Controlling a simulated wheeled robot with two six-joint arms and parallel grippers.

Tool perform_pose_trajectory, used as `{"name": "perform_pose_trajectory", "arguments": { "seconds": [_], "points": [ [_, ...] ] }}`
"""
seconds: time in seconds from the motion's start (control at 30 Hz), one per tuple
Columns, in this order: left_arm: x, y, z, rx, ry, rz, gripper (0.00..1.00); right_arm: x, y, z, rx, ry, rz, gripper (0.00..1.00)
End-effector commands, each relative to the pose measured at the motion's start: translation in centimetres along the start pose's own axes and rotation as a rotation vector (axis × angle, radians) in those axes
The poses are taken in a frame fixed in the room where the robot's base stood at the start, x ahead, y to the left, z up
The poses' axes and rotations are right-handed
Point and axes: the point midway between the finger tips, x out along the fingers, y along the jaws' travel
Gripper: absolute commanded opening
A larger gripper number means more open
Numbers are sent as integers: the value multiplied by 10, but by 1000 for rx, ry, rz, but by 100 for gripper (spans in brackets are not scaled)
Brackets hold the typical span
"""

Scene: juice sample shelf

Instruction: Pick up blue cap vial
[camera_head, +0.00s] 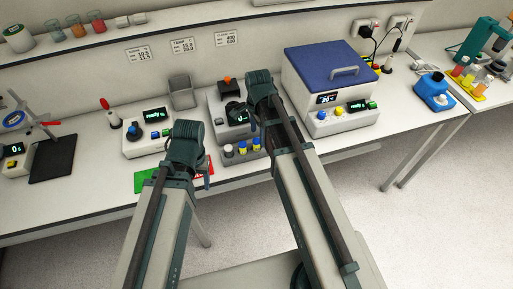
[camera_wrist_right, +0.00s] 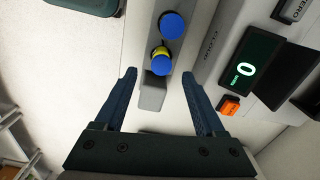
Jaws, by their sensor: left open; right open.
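A small grey vial rack (camera_head: 240,159) stands at the bench's front edge with several capped vials in it. A blue-capped vial (camera_head: 242,147) sits there upright, between a pale-capped one and a yellow-toned one. In the right wrist view two blue caps show, an upper one (camera_wrist_right: 172,25) and a lower one (camera_wrist_right: 161,61) with yellow at its edge. My right gripper (camera_wrist_right: 158,75) is open and empty, its fingertips on either side below the lower cap. In the head view my right gripper (camera_head: 238,113) is behind the vials, partly hidden. My left gripper (camera_head: 208,178) is open, mostly hidden by its arm.
A device with a green display and orange knob (camera_head: 227,83) stands behind the rack. A white device (camera_head: 148,132) is to its left, and a large blue-lidded box (camera_head: 330,72) to its right. A green mat (camera_head: 147,181) lies at the front edge. Bench right of the box is partly clear.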

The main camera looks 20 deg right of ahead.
Motion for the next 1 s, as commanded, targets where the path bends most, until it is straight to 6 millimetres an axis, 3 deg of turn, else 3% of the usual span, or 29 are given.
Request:
{"name": "perform_pose_trajectory", "arguments": {
  "seconds": [0.4, 0.7, 1.0],
  "points": [
    [48, 5, -3, -2, 0, 0, 62, 49, -2, 5, 0, 0, 0, 72],
    [49, 5, -3, -2, 0, 0, 62, 49, -1, 4, 0, 0, 0, 72],
    [49, 5, -3, -2, 0, 0, 62, 49, -1, 4, 0, 0, 0, 20]
  ]
}}
